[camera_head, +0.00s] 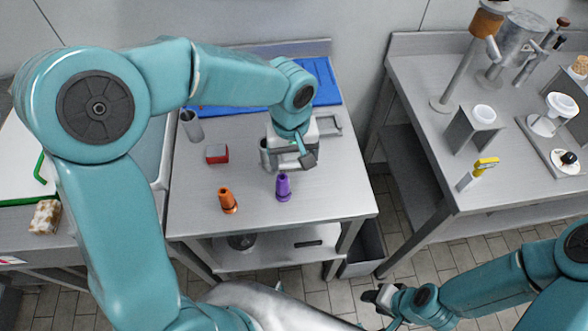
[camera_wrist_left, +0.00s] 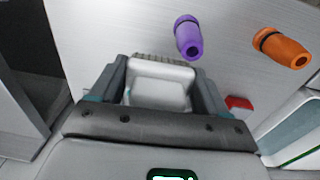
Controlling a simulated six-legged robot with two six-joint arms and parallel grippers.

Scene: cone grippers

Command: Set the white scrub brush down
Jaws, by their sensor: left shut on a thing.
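The white scrub brush (camera_wrist_left: 158,92) shows in the left wrist view as a pale block with a grey bristle-like edge. It sits between the two fingers of my left gripper (camera_wrist_left: 162,82), which is shut on it. In the head view my left gripper (camera_head: 290,157) is over the right part of the steel table (camera_head: 190,215), behind the purple cone. The brush is mostly hidden there by the gripper. I cannot tell whether it touches the tabletop. My right gripper (camera_head: 383,300) is low in the head view, away from the table, and its jaws are unclear.
The table's front right is clear.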

